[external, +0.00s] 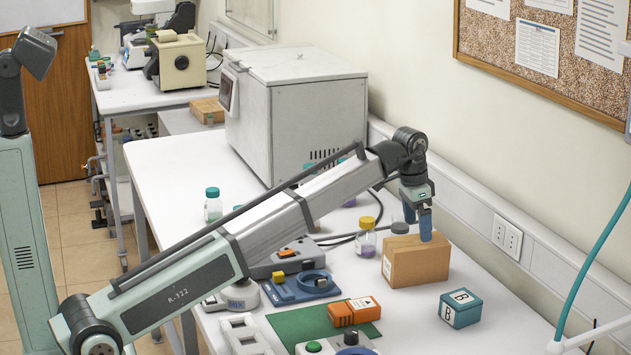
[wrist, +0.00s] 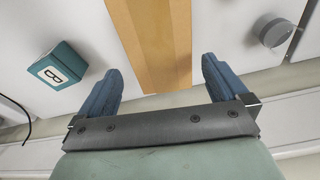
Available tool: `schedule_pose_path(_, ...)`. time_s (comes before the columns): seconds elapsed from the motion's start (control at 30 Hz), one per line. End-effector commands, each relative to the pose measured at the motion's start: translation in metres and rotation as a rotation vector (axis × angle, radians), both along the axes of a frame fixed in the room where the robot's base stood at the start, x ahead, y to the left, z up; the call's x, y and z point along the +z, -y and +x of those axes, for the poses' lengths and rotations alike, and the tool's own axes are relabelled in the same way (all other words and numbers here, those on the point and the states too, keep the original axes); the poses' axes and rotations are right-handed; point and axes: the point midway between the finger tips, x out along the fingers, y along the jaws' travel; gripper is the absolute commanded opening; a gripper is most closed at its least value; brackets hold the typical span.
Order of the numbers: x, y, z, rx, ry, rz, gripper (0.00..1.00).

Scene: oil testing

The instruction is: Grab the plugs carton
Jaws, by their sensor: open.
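A brown cardboard carton (external: 415,264) stands upright on the white table, with a small pale label on its left end that I cannot read. My gripper (external: 425,226) points down at the carton's top, toward its right end. In the wrist view my gripper (wrist: 160,80) is open, with one blue finger on each side of the carton (wrist: 152,40) and gaps between.
A teal box marked B (external: 460,308) stands to the right, and an orange box (external: 354,311) lies on a green mat (external: 290,328) in front. The wall trunking (external: 470,212) runs behind.

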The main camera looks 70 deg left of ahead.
Motion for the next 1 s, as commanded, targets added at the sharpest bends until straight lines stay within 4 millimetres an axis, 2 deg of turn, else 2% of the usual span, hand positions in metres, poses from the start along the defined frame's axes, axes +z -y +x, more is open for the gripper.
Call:
schedule_pose_path(0.13,-0.018,0.0,0.002,0.0,0.0,0.0,1.0)
schedule_pose_path(0.47,-0.033,0.001,0.003,0.001,-0.001,0.0,1.0)
schedule_pose_path(0.8,-0.073,0.0,0.006,0.001,0.0,0.0,1.0)
schedule_pose_path(1.0,-0.078,0.0,0.007,0.001,0.001,0.0,1.0)
